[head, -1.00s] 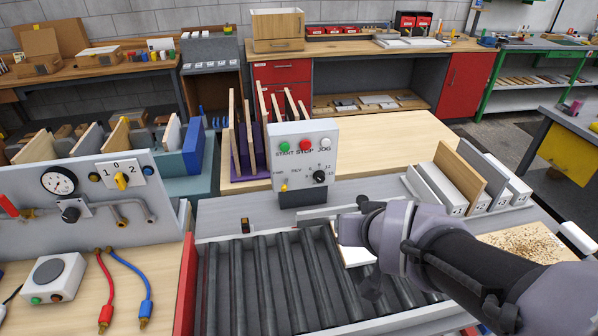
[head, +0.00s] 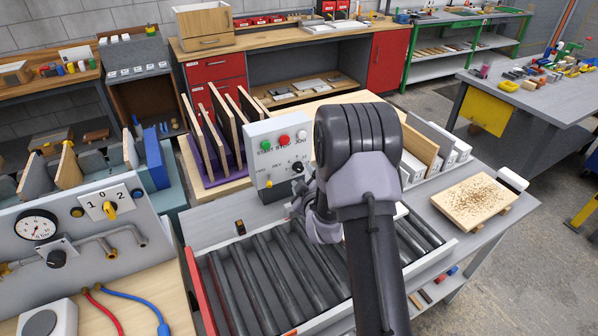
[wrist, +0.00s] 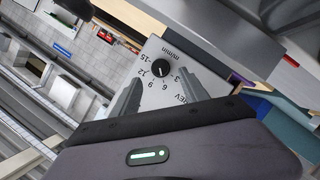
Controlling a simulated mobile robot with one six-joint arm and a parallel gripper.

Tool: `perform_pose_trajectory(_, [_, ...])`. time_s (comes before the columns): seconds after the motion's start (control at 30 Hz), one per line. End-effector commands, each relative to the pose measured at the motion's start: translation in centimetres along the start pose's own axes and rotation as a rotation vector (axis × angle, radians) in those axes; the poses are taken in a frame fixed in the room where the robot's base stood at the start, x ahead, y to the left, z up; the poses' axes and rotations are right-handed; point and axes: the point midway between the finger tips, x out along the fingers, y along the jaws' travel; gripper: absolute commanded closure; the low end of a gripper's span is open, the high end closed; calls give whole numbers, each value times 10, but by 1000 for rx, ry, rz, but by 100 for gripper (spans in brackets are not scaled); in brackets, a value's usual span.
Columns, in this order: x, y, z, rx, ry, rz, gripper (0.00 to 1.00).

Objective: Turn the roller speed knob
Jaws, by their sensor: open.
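The roller speed knob (head: 297,167) is a small black round knob at the lower right of the grey control box (head: 262,150), behind the roller bed. In the wrist view the knob (wrist: 160,68) is seen face-on and upside down, with a number scale around it from about 3 to 15. My gripper (head: 301,198) is just in front of the box and below the knob. In the wrist view its two fingers (wrist: 158,88) are apart and point toward the knob, one on each side of it. Nothing is between them, and whether they touch the panel is unclear.
The box also carries green, red and white buttons (head: 283,140) and a yellow switch (head: 269,183). The roller bed (head: 265,275) lies below my arm. A purple rack with boards (head: 215,150) stands behind left, and upright boards (head: 425,150) stand right.

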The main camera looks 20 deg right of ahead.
Motion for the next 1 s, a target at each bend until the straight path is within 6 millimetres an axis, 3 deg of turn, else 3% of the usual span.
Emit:
perform_pose_trajectory(0.1, [27,-1,1,1,1,0,48])
perform_pose_trajectory(0.2, [41,-1,0,0,1,0,48])
perform_pose_trajectory(0.57, [50,0,0,1,0,0,48])
perform_pose_trajectory(0.6, [50,0,0,1,0,0,49])
perform_pose_trajectory(0.87, [50,0,0,1,0,0,100])
perform_pose_trajectory(1.0, [49,0,0,3,0,-1,100])
